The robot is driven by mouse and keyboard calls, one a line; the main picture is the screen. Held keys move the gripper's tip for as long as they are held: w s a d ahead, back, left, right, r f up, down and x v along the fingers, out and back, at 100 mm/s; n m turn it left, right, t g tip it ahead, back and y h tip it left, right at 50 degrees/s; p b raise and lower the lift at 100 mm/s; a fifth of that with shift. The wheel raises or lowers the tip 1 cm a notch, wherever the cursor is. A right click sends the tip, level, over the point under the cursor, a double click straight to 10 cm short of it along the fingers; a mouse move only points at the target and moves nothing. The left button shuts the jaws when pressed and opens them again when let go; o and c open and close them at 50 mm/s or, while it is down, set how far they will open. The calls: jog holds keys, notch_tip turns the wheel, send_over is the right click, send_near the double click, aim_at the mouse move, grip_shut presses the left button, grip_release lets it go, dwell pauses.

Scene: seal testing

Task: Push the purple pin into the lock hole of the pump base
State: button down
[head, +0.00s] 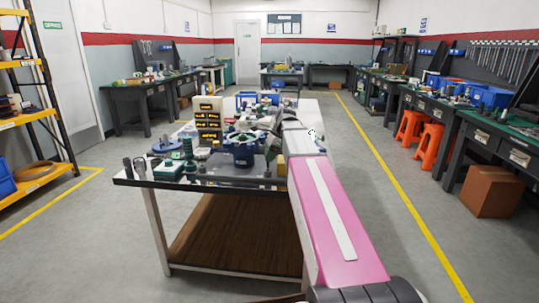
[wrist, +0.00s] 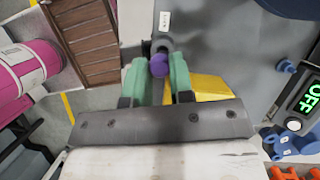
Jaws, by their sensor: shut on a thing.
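The purple pin (wrist: 158,66) shows its round purple end in the wrist view, between the two green fingers of my gripper (wrist: 158,76). My gripper is shut on it. Just beyond the pin is a dark grey round part (wrist: 164,46); I cannot tell whether it is part of the pin or of something behind. In the head view, a dark blue round body (head: 242,150), which looks like the pump base, stands on the workbench left of my arm. The lock hole cannot be made out, and my gripper's fingers are not clear in the head view.
The workbench (head: 130,181) also carries a green stacked part (head: 189,158) and several tools. Floor on both sides is open.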

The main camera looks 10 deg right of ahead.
jog(key=shift+f, duration=0.5)
jog(key=shift+f, duration=0.5)
jog(key=shift+f, duration=1)
dwell(1.2)
jog(key=c, duration=0.9)
grip_release()
jog(key=shift+r, duration=4.55)
